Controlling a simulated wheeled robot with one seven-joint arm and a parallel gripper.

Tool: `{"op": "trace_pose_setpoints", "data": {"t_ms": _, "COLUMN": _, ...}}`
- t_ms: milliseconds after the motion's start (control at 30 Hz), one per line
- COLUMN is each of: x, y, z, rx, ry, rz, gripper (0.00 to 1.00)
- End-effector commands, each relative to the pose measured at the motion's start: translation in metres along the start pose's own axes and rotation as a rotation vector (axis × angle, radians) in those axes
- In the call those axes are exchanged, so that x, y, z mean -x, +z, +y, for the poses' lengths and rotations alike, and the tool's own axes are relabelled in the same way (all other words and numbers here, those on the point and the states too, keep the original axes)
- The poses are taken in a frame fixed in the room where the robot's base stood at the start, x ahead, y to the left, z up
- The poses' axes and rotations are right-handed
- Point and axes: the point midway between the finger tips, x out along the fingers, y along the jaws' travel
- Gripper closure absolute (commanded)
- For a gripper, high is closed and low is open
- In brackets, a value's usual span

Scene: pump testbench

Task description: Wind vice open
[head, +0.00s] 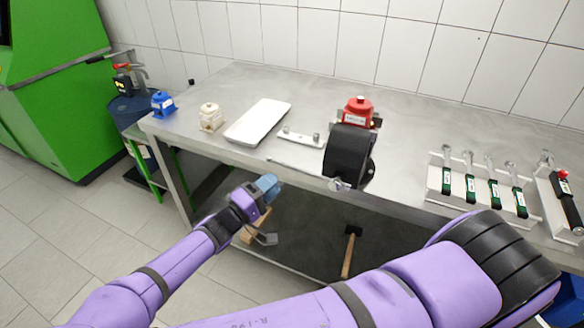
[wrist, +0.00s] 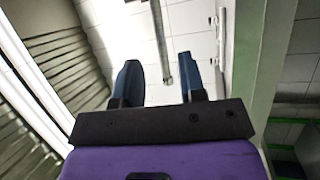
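The black vice (head: 347,155) stands at the front edge of the metal workbench with a red pump unit (head: 358,112) at its top. Its screw end (head: 340,185) faces the front. A thin metal bar (head: 296,168), apparently the vice handle, reaches left from it along the bench edge. My gripper (head: 268,184) is in front of the bench, left of the vice and below the bar's left end. In the wrist view my gripper (wrist: 159,62) has its two dark blue fingers apart. A thin bar (wrist: 160,45) with a rounded end shows between them; I cannot tell its distance.
A white tray (head: 258,122), a beige unit (head: 210,117) and a blue unit (head: 162,103) stand on the bench's left. Green-handled tools (head: 470,186) lie in a holder at right. A hammer (head: 349,252) is on the lower shelf.

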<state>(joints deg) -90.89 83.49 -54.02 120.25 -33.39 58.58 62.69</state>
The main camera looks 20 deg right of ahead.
Motion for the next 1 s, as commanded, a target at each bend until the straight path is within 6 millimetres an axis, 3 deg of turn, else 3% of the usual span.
{"op": "trace_pose_setpoints", "data": {"t_ms": 200, "x": -0.040, "y": 0.000, "z": 0.000, "rx": 0.002, "ry": 0.002, "rz": -0.002, "gripper": 0.62}}
{"op": "trace_pose_setpoints", "data": {"t_ms": 400, "x": -0.066, "y": 0.000, "z": 0.000, "rx": 0.000, "ry": 0.001, "rz": -0.001, "gripper": 0.62}}
{"op": "trace_pose_setpoints", "data": {"t_ms": 867, "x": -0.076, "y": 0.000, "z": 0.000, "rx": 0.001, "ry": -0.001, "rz": 0.000, "gripper": 0.62}}
{"op": "trace_pose_setpoints", "data": {"t_ms": 1000, "x": -0.076, "y": 0.000, "z": 0.000, "rx": 0.001, "ry": -0.001, "rz": 0.000, "gripper": 0.95}}
